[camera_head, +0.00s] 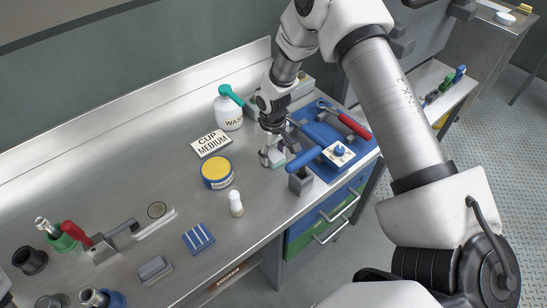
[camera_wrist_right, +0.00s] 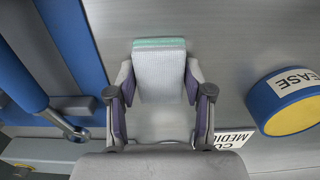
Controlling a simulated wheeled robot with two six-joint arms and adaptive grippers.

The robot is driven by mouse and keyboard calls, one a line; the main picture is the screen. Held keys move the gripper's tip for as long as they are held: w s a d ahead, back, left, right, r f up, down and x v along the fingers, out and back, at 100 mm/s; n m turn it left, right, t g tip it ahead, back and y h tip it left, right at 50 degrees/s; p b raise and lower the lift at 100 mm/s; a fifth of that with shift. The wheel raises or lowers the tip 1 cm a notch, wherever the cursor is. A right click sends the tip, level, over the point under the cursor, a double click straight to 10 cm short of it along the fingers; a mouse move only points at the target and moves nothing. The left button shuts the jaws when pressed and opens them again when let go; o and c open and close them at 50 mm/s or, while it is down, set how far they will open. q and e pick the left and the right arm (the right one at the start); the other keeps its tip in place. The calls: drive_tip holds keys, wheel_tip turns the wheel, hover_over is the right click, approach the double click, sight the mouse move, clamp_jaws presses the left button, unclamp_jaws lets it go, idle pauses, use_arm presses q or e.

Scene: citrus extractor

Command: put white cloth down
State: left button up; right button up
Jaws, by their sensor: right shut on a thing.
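The white cloth (camera_wrist_right: 160,75) is a folded pale pad with a green edge, held between the two fingers of my right gripper (camera_wrist_right: 160,88) in the wrist view. In the head view the right gripper (camera_head: 271,151) is low over the steel counter, pointing down, and the cloth (camera_head: 278,159) shows as a small pale block at its fingertips. I cannot tell whether the cloth touches the counter. My left gripper is not in view.
A blue tray (camera_head: 325,128) with blue- and red-handled parts lies close on the right. A striped blue cloth (camera_head: 198,238) lies nearer the front.

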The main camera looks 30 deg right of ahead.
sight(273, 154)
drive_tip(key=shift+a+r, duration=0.1)
drive_tip(key=o, duration=1)
wheel_tip(273, 154, up, 12)
drive_tip(key=p, duration=1)
drive_tip(key=shift+w, duration=0.1)
